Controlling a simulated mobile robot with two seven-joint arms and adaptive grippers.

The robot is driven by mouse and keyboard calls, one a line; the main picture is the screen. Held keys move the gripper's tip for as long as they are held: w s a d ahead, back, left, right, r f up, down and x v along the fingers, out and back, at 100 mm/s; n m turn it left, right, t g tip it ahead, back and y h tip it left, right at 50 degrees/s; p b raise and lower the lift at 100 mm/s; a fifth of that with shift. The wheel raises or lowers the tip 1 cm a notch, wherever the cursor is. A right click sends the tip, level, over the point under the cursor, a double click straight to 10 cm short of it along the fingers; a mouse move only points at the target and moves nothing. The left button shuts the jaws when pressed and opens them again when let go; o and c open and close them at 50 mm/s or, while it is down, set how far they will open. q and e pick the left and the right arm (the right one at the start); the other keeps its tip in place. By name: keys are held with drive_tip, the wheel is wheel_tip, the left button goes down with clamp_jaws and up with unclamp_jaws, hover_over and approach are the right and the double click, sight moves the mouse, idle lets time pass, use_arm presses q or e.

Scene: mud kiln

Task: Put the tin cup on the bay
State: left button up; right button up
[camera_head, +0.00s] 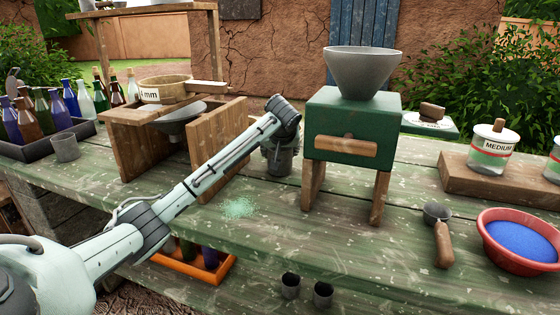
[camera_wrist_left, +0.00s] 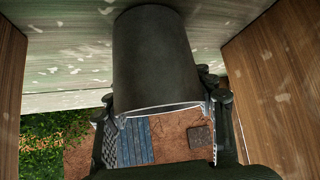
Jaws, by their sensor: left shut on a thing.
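My left gripper (camera_head: 280,150) is at the far end of my arm, between the wooden sieve stand (camera_head: 222,135) and the green mill (camera_head: 350,125), low over the bench. It is shut on a dark grey cylinder, the tin cup, which fills the middle of the left wrist view (camera_wrist_left: 155,60). The gripper's fingers (camera_wrist_left: 168,125) lie on both sides of it. The cup is largely hidden in the head view, and I cannot tell whether it touches the bench. No part is clearly marked as the bay. My right gripper is not in view.
Wood panels (camera_wrist_left: 275,90) flank the cup in the wrist view. Bottles (camera_head: 50,110) and another grey cup (camera_head: 66,146) stand left. A scoop (camera_head: 440,235), red bowl (camera_head: 520,262) and jars (camera_head: 492,150) are right. Two cups (camera_head: 290,285) sit below the bench edge. The front bench is mostly clear.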

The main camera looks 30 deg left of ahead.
use_arm(q)
wheel_tip(320, 180, up, 10)
drive_tip(key=shift+c, duration=0.3)
